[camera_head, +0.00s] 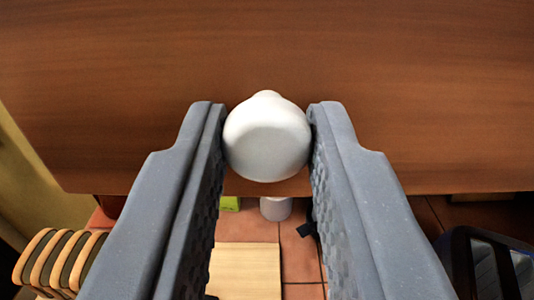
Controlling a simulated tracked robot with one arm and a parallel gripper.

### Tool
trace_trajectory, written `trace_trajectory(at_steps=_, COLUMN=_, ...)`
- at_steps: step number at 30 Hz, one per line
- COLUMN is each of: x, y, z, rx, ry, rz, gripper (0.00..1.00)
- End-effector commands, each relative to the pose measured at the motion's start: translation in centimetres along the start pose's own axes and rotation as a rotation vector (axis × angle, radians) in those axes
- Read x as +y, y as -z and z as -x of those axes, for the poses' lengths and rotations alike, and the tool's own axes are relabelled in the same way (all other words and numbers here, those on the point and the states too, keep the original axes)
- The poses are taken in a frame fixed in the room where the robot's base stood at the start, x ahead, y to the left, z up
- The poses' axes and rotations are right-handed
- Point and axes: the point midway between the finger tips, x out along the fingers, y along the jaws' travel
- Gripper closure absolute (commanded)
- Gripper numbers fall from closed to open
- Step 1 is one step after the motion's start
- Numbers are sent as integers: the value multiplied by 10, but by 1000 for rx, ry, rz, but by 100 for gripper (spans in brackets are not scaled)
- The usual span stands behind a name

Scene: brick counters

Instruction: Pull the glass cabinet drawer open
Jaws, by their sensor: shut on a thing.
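A reddish-brown wooden drawer front (420,90) fills the upper part of the view. Its lower edge runs across the middle of the picture. A round white knob (266,140) sticks out from it near the centre. My gripper (267,115) has one grey finger on each side of the knob, and the fingertips press against its left and right sides. The gripper is shut on the knob. No glass shows in this view. The drawer's top edge and inside are out of view, so I cannot tell how far it stands open.
Below the drawer front lies a terracotta tiled surface with a pale wooden board (247,262). A small whitish jar (275,208) and a green item (229,204) stand behind the board. A striped tan and dark rack (57,259) is at lower left. A dark blue object (488,265) is at lower right.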

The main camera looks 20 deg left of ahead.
Motion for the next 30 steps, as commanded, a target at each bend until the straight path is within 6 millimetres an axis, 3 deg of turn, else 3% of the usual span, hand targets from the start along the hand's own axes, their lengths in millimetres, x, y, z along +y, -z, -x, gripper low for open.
trace_trajectory(at_steps=3, x=-2, y=-1, z=0, rx=-2, ry=3, rz=2, gripper=100)
trace_trajectory(at_steps=4, x=-2, y=-1, z=0, rx=-2, ry=3, rz=1, gripper=74)
trace_trajectory(at_steps=6, x=-2, y=-1, z=-1, rx=-2, ry=4, rz=1, gripper=57)
trace_trajectory(at_steps=19, x=-2, y=-1, z=8, rx=-2, ry=3, rz=0, gripper=57)
trace_trajectory(at_steps=30, x=-2, y=0, z=69, rx=2, ry=2, rz=1, gripper=57)
